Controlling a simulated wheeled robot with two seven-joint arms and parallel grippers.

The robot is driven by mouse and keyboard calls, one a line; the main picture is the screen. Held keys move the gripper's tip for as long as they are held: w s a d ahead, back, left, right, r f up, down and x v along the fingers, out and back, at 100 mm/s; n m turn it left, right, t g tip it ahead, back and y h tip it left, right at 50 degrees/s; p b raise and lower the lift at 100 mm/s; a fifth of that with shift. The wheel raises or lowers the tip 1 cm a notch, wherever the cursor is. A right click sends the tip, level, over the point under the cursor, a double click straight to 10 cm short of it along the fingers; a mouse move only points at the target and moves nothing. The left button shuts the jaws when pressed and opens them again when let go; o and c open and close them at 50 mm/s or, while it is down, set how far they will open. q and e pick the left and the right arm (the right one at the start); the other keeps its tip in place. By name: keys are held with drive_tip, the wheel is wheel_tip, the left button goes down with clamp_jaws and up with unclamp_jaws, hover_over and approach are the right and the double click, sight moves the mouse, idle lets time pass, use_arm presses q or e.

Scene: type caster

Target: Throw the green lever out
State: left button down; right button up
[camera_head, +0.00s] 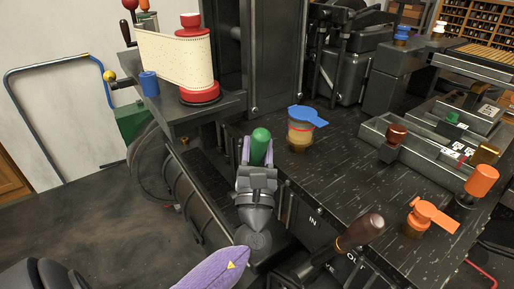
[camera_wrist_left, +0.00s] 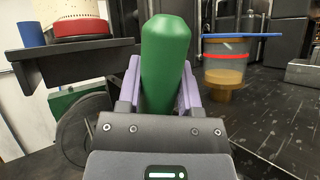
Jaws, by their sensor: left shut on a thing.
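The green lever (camera_head: 260,146) has a rounded green handle and stands at the left edge of the dark machine top. It also fills the middle of the left wrist view (camera_wrist_left: 166,62). My left gripper (camera_head: 258,152) is shut on the green handle, with one purple finger on each side of it. The lower part of the lever is hidden behind the gripper. My right gripper is not visible in either view.
A blue-topped cup (camera_head: 301,132) stands just right of the lever. A red spool with a paper band (camera_head: 199,90) is at the back left. A dark-handled lever (camera_head: 360,232) and orange knobs (camera_head: 428,217) are on the right. Floor is open at left.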

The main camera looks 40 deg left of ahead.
use_arm(q)
drive_tip(key=c, duration=0.7)
unclamp_jaws()
drive_tip(key=shift+f, duration=0.2)
drive_tip(key=o, duration=0.4)
drive_tip(key=shift+d+r, duration=0.1)
drive_tip(key=shift+d, duration=0.05)
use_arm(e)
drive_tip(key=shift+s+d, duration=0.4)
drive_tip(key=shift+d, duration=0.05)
use_arm(q)
drive_tip(key=shift+s, duration=0.1)
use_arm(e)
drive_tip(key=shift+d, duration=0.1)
use_arm(q)
drive_tip(key=v, duration=0.9)
drive_tip(key=shift+s+d, duration=0.2)
drive_tip(key=shift+s, duration=0.15)
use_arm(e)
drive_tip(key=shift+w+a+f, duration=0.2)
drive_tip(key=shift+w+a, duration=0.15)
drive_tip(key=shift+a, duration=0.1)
use_arm(q)
drive_tip(key=shift+f, duration=0.25)
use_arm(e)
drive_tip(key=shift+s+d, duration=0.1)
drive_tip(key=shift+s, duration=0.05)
